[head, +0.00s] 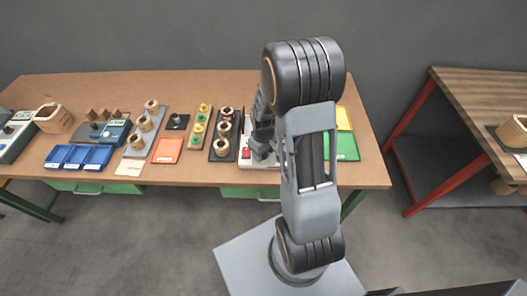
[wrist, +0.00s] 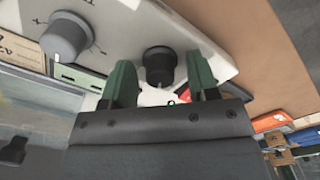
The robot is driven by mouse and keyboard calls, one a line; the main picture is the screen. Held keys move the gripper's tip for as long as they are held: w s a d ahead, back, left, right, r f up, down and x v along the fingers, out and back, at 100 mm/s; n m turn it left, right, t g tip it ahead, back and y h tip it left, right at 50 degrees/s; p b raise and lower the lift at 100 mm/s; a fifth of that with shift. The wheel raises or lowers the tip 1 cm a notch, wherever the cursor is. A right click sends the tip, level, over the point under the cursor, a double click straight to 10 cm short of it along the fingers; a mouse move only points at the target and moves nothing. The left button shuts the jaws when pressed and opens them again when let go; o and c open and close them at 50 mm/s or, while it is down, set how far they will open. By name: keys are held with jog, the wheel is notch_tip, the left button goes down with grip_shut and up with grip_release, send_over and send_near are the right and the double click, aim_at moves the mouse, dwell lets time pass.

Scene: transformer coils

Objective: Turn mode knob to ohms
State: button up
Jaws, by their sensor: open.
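In the wrist view a white instrument panel (wrist: 115,25) carries two knobs. A dark knob (wrist: 160,62) with a pale pointer line sits between the two green fingertips of my gripper (wrist: 161,78). The fingers are apart, and I cannot tell whether either touches it. I cannot read which knob is for mode or where ohms is. In the head view the white instrument (head: 262,163) with a red part is mostly hidden by my arm and gripper.
A second table (head: 480,95) stands at the right.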

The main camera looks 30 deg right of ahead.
jog(key=shift+c, duration=0.2)
jog(key=c, duration=0.9)
jog(key=shift+m, duration=0.4)
jog(key=m+b, duration=0.1)
jog(key=m, duration=0.4)
jog(key=shift+m+b, duration=0.3)
jog(key=shift+m, duration=0.1)
jog(key=m+b, duration=0.1)
jog(key=m, duration=0.4)
jog(key=shift+m, duration=0.3)
jog(key=o, duration=0.9)
